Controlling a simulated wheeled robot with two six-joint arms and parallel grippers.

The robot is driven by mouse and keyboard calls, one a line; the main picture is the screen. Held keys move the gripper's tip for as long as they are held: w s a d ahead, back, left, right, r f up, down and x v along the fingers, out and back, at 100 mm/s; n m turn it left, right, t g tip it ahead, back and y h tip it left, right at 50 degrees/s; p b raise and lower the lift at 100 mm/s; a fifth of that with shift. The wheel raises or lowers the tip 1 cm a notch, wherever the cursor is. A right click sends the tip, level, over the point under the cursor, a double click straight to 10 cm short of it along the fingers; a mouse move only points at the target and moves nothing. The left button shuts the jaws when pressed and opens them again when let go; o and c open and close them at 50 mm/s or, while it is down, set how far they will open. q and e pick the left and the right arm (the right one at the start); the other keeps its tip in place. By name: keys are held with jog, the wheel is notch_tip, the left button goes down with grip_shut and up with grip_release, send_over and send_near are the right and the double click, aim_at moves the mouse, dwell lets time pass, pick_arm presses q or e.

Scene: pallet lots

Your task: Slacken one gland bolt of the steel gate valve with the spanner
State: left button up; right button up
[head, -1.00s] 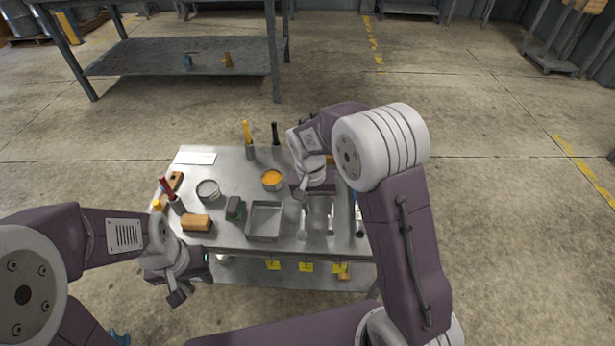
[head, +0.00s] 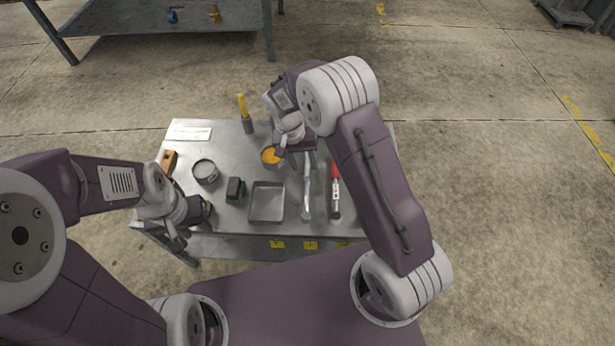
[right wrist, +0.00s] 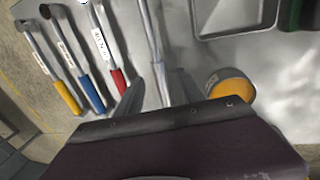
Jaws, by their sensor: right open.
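A bare steel tool that looks like the spanner lies on the metal table in the head view (head: 307,194) and in the right wrist view (right wrist: 149,28). My right gripper (right wrist: 158,92) is open over its near part, with a finger on either side of the shaft; I cannot tell whether they touch it. My left gripper (head: 176,238) hangs by the table's front left edge; its jaws are not clear. A blue valve-like thing (head: 172,16) and a brass-coloured one (head: 215,14) stand on the far bench. I cannot make out a steel gate valve.
A red-handled tool (right wrist: 107,48) lies beside the spanner, with blue-handled (right wrist: 85,80) and yellow-handled (right wrist: 59,84) tools beyond. A grey tray (head: 267,218), an orange-filled tin (head: 269,156), a round tin (head: 205,171) and a green-black block (head: 235,190) share the table.

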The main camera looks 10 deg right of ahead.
aim_at(307, 170)
jog(key=f+b, duration=0.1)
jog(key=f, duration=0.1)
jog(key=d+f, duration=0.1)
jog(key=f, duration=0.1)
jog(key=shift+f+b, duration=0.25)
jog(key=shift+b, duration=0.15)
jog(key=shift+r, duration=0.15)
grip_shut()
dwell(0.7)
